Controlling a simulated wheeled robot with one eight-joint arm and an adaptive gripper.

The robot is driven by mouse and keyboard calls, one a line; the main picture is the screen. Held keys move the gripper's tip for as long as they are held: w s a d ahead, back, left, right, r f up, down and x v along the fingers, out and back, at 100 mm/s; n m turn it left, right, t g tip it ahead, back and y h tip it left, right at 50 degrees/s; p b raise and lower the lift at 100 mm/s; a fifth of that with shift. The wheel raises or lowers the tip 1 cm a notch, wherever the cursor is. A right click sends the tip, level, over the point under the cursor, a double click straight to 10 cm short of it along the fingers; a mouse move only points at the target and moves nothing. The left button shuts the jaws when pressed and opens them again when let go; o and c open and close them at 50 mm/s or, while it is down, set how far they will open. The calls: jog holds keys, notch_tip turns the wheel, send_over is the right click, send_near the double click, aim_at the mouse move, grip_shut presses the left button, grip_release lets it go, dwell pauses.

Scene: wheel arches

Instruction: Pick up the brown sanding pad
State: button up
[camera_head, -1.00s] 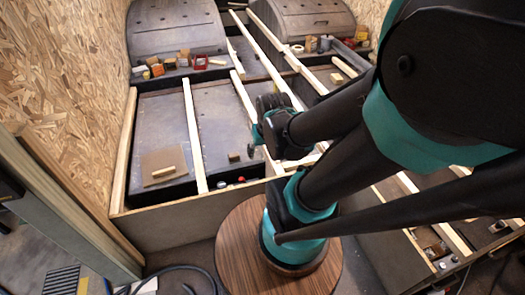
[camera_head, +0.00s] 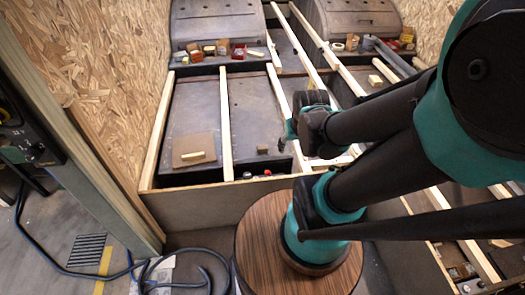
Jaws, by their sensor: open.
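A small brown block (camera_head: 262,149) lies on the dark floor panel between the light wooden battens; it may be the brown sanding pad, but it is too small to be sure. A flat brown square sheet (camera_head: 194,146) lies on the panel further left, with a pale wood block (camera_head: 193,156) on it. My gripper (camera_head: 284,141) hangs at the end of the arm, to the right of the small brown block and apart from it in the picture. It is open, and I see nothing in it. Its fingers are small and partly hidden by the wrist.
Two grey wheel arches (camera_head: 216,22) stand at the back, with several small boxes and blocks before them. Pale battens (camera_head: 226,125) run lengthwise. A front board (camera_head: 205,207) edges the bay. Small red items (camera_head: 267,172) lie near it. An OSB wall (camera_head: 125,85) is on the left.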

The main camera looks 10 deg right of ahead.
jog(key=shift+o, duration=0.6)
jog(key=n+g, duration=0.4)
jog(key=n, duration=1.4)
send_over(262, 147)
jog(key=d, duration=0.1)
notch_tip(262, 147, down, 26)
jog(key=f, duration=1.1)
jog(key=shift+w, duration=0.4)
jog(key=shift+s+a+f, duration=0.1)
jog(key=shift+f, duration=0.85)
jog(key=shift+s+a+f, duration=0.15)
jog(key=shift+f, duration=0.8)
jog(key=shift+s+a+f, duration=0.1)
jog(key=shift+f, duration=0.85)
